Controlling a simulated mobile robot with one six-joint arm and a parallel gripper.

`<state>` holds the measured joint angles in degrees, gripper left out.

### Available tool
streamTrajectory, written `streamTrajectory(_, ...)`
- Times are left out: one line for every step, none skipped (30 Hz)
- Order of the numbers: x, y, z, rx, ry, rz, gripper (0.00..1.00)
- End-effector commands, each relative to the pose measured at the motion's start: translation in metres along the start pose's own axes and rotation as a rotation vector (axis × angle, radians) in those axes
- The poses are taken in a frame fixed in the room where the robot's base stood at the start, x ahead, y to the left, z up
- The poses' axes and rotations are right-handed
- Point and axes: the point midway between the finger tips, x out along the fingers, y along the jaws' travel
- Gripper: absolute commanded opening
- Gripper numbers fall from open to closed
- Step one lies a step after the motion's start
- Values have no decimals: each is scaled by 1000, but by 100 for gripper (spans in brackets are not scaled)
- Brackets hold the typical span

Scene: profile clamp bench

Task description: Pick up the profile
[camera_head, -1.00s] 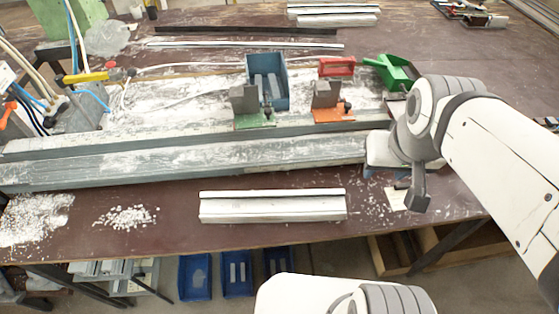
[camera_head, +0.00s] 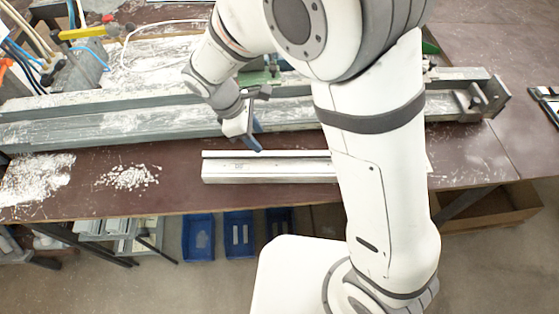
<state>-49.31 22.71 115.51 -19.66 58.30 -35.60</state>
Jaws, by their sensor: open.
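The profile (camera_head: 265,172) is a white-grey bar lying lengthwise on the brown table, close to its front edge. Its right end is hidden behind my arm. My gripper (camera_head: 250,138) hangs just above and behind the profile, left of the bar's middle, with its blue-tipped finger pointing down toward it. My gripper is open and holds nothing that I can see. It looks apart from the profile, though the exact gap is hard to judge.
A long grey clamp rail (camera_head: 130,122) runs across the table behind the profile. White shavings (camera_head: 35,182) and chips (camera_head: 130,177) lie on the left. Blue bins (camera_head: 198,238) stand below the table.

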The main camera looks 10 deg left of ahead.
Motion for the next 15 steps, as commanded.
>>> streamTrajectory(4, 0, -3, -13, -6, 0, 44)
streamTrajectory(6, 0, -4, -17, -7, 0, 44)
streamTrajectory(10, 0, -4, -19, -8, 0, 44)
streamTrajectory(14, 0, -4, -19, -8, -1, 44)
streamTrajectory(17, -1, -3, -19, -9, -1, 44)
streamTrajectory(22, 0, -3, -18, -8, -1, 44)
streamTrajectory(25, 0, -3, -18, -8, -2, 44)
streamTrajectory(28, 0, -2, -18, -8, -2, 44)
streamTrajectory(32, 1, -1, -17, -7, -1, 44)
streamTrajectory(36, 2, 0, -17, -8, -2, 44)
streamTrajectory(40, 3, 0, -17, -8, -3, 44)
streamTrajectory(46, 4, 1, -16, -9, -4, 44)
streamTrajectory(50, 5, 2, -16, -8, -3, 44)
streamTrajectory(55, 6, 3, -16, -8, -3, 44)
streamTrajectory(62, 7, 3, -16, -8, -3, 44)
